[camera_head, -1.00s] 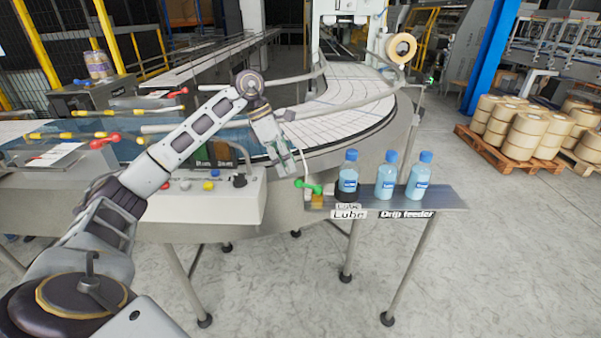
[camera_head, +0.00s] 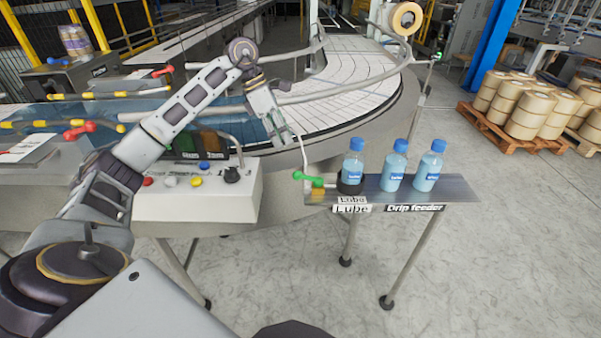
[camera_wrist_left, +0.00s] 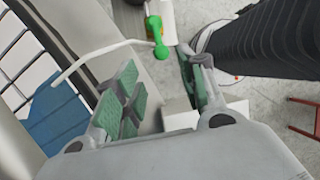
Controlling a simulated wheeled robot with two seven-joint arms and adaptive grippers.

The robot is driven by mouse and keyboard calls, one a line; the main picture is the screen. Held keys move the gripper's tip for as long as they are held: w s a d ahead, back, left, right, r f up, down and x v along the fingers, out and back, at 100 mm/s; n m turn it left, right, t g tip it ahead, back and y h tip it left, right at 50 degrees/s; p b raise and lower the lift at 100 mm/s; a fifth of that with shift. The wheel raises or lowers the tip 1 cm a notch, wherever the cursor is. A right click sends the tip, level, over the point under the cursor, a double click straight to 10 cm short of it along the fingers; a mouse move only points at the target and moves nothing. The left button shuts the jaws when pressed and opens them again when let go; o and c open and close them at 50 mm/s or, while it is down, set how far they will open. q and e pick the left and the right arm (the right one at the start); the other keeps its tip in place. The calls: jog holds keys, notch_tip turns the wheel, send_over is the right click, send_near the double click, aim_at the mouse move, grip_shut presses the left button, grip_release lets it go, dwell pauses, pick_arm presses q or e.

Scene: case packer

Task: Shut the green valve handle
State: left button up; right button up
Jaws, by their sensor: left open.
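The green valve handle (camera_head: 307,178) sits on a small brass valve (camera_head: 318,191) at the left end of the metal shelf. It also shows in the left wrist view (camera_wrist_left: 156,36), beyond the fingertips. A thin white tube rises from the valve. My left gripper (camera_head: 279,139) is above and left of the handle, apart from it. Its green-padded fingers (camera_wrist_left: 160,85) are open, with nothing held between them. My right gripper is not in view.
Three blue-capped bottles stand on the shelf (camera_head: 455,190); the nearest bottle (camera_head: 353,163) sits in a dark holder by the Lube label. A control box (camera_head: 205,200) with buttons lies left. The curved conveyor (camera_head: 335,90) is behind.

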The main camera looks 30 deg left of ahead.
aim_at(301, 174)
pick_arm(q)
jog(key=p+x, duration=0.1)
jog(key=x, duration=1)
jog(key=shift+d+f+p, duration=0.15)
jog(key=shift+f+p, duration=0.2)
jog(key=shift+p, duration=0.05)
jog(key=shift+x, duration=1.05)
grip_shut()
